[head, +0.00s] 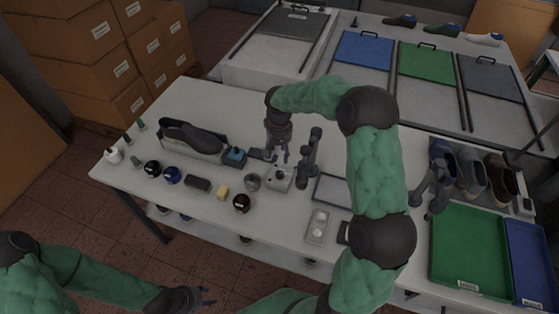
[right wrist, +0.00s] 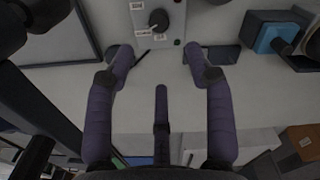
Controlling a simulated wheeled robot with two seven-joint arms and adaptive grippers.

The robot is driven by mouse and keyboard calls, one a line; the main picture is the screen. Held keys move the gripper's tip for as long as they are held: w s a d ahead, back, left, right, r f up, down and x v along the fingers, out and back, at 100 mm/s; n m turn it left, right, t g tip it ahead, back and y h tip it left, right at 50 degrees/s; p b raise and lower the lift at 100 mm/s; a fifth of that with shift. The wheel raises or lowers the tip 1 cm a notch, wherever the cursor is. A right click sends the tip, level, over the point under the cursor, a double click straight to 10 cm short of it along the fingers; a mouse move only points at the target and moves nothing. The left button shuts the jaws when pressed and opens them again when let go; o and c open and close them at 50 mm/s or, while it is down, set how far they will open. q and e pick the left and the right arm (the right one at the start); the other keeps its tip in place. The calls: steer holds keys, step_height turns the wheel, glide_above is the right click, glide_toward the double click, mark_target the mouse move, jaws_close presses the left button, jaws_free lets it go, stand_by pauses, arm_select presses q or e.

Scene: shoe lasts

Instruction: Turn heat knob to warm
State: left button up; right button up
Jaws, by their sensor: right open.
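The heat knob is a black dial (right wrist: 158,18) on a light grey control box (right wrist: 145,40), at the top of the right wrist view. Small labels surround the dial; its exact setting is hard to read. In the head view the box (head: 280,180) stands mid-table. My right gripper (head: 278,155) is just behind the box there. In the right wrist view my right gripper (right wrist: 158,58) has its fingers spread wide and empty, with the box beyond the fingertips and no contact visible. My left gripper (head: 203,298) is low in the head view, off the table's front; its opening is unclear.
A shoe on a grey stand (head: 190,138), several jars, a yellow block (head: 222,192) and a metal cup (head: 252,182) stand left of the box. A dark upright device (head: 309,160) stands close to its right. A green tray (head: 470,250) lies at right.

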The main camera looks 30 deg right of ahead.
mark_target(279, 173)
step_height(279, 173, down, 11)
steer(key=n+p, duration=0.1)
steer(key=n, duration=0.1)
steer(key=shift+s+n, duration=0.15)
steer(key=shift+n, duration=0.15)
arm_select(q)
step_height(279, 173, up, 2)
steer(key=shift+r, duration=0.2)
steer(key=shift+f, duration=0.1)
arm_select(e)
jaws_close()
